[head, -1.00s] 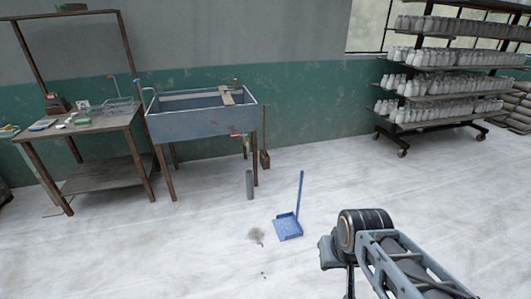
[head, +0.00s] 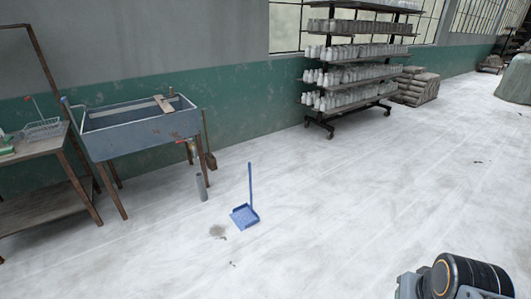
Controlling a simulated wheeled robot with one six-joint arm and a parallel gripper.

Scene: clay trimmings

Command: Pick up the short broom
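A short broom (head: 210,160) with a thin wooden handle and a brown head stands upright against the green lower wall, just right of the sink's right end. Part of it is close behind the sink leg, and its bristles are too small to make out. My gripper is not in view. Only a part of my arm shows in the bottom right corner, well apart from the broom.
A blue dustpan (head: 245,216) with an upright handle is on the floor by a grey dirt patch (head: 218,232). A grey cylinder (head: 201,187) stands near the sink (head: 140,131). A bottle rack (head: 357,75) stands right.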

